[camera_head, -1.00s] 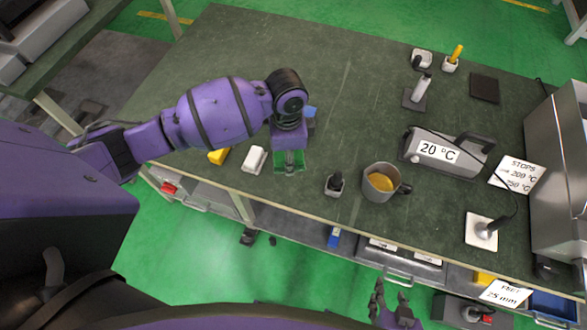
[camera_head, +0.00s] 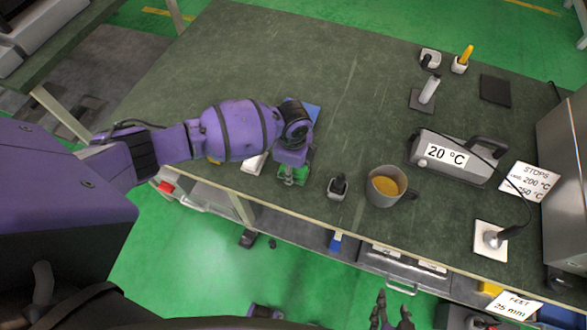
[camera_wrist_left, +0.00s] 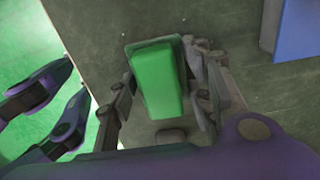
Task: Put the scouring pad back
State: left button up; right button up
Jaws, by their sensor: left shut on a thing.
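The scouring pad appears to be the green block (camera_head: 293,173), near the table's front edge in the head view. It fills the middle of the left wrist view (camera_wrist_left: 160,80), lying between the fingers. My left gripper (camera_head: 291,178) is shut on it, pointing down. I cannot tell whether the pad touches the tabletop. My right gripper (camera_head: 391,312) is low at the bottom of the head view, in front of the table, with its fingers apart and empty.
A small holder (camera_head: 337,188) and an orange-filled mug (camera_head: 384,187) stand right. A 20 °C device (camera_head: 450,158) stands farther right. The table's back left is clear.

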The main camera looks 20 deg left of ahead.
pick_arm(q)
jog(key=shift+f, duration=0.5)
jog(key=shift+r, duration=0.1)
jog(key=shift+f, duration=0.2)
jog(key=o, duration=1.2)
jog(key=shift+r, duration=0.1)
